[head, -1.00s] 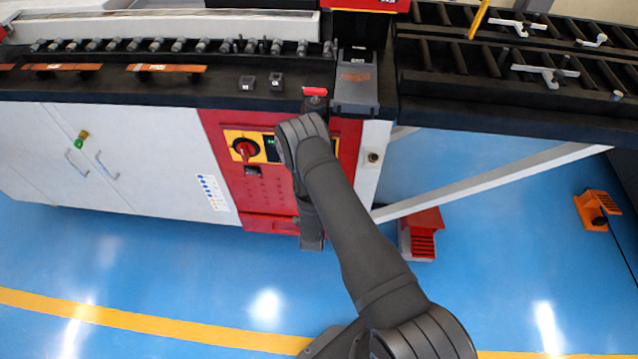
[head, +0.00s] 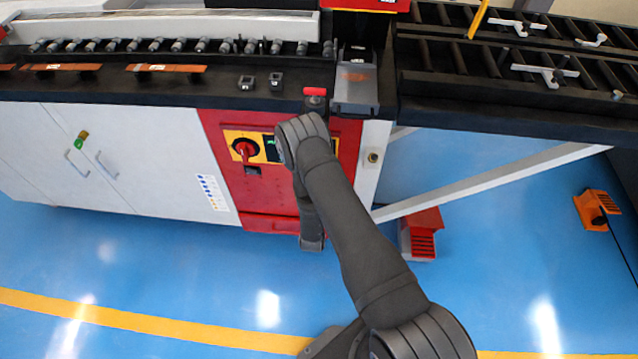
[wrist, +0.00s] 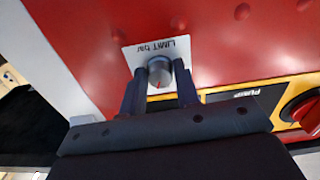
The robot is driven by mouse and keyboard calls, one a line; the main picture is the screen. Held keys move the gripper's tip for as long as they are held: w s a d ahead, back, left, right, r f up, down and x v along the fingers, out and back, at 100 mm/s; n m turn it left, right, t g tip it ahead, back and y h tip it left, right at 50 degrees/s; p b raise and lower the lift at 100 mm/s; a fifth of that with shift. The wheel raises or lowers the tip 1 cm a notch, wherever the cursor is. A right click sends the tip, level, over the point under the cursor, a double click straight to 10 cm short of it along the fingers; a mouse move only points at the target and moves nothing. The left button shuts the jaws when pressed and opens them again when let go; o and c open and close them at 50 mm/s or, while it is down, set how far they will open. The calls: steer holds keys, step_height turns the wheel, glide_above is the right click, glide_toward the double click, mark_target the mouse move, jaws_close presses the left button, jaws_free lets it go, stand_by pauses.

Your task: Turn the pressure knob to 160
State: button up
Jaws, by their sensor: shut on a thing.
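The pressure knob (wrist: 158,71) shows in the wrist view as a small grey round knob with a red mark on its face. It sits on a white plate (wrist: 176,47) whose upside-down print reads "LIMIT bar". My gripper (wrist: 160,90) has one finger on each side of the knob and is shut on it. Scale numbers cannot be read. In the head view my arm covers the knob and the gripper.
A red rotary switch on a yellow panel (head: 245,149) is left of my arm; a red switch (wrist: 302,110) also shows at the right of the wrist view. The black worktop edge (head: 270,100) runs above. A red pedal (head: 421,240) stands on the floor.

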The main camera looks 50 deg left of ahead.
steer(key=n, duration=0.4)
steer(key=shift+n, duration=0.4)
stand_by(0.4)
steer(key=o, duration=1)
steer(key=shift+c, duration=0.2)
steer(key=v, duration=1.7)
steer(key=shift+d, duration=0.2)
steer(key=shift+a+r, duration=0.1)
steer(key=x, duration=1.7)
steer(key=shift+a, duration=0.1)
